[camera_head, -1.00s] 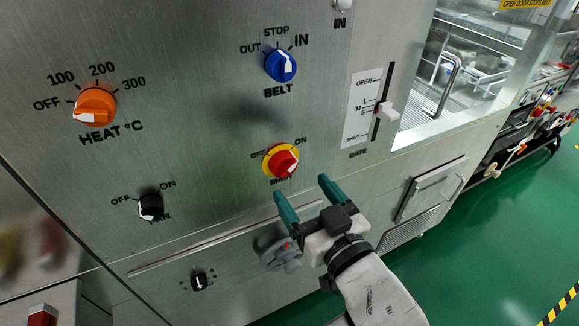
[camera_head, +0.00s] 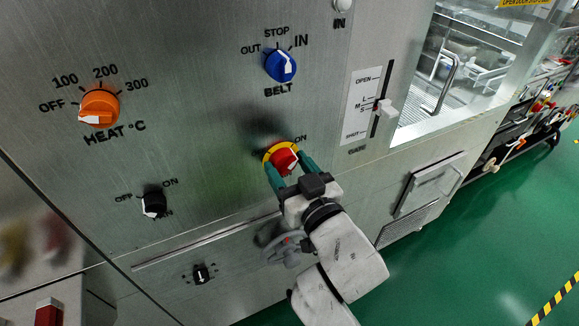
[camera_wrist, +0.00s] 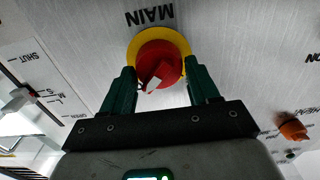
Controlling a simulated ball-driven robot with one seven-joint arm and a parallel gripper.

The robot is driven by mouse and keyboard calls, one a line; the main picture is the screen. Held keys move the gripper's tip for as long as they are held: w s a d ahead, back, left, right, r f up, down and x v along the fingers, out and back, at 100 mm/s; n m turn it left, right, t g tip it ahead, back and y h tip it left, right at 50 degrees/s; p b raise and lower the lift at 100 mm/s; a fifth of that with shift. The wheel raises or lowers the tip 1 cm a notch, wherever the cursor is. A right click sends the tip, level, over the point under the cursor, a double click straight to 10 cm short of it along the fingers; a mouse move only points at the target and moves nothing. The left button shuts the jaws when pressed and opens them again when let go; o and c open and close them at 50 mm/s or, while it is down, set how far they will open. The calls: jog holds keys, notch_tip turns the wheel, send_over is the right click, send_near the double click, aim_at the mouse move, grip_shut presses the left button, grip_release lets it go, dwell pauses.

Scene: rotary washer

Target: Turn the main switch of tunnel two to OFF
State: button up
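The main switch (camera_head: 284,158) is a red knob on a yellow ring on the steel panel. My gripper (camera_head: 291,170) is at the switch, with one green finger on each side of the knob. The word MAIN shows above the knob there. The OFF label is hard to make out in the head view.
The blue belt knob (camera_head: 281,65) is above the main switch. The orange heat knob (camera_head: 98,106) and the black fan knob (camera_head: 154,204) are to the left. A white gate slider (camera_head: 384,108) is at the right. A grey handwheel (camera_head: 285,249) lies below, beside my arm.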

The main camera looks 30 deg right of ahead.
jog(key=c, duration=0.6)
jog(key=shift+n, duration=0.3)
jog(key=n+p, duration=0.2)
jog(key=n, duration=0.1)
jog(key=shift+a+r, duration=0.1)
jog(key=n+p, duration=0.2)
jog(key=n, duration=0.4)
jog(key=shift+a, duration=0.15)
jog(key=n+p, duration=0.2)
jog(key=n, duration=0.2)
jog(key=shift+f, duration=0.2)
jog(key=shift+f+n+p, duration=0.15)
jog(key=shift+n+p, duration=0.4)
jog(key=shift+n, duration=1.55)
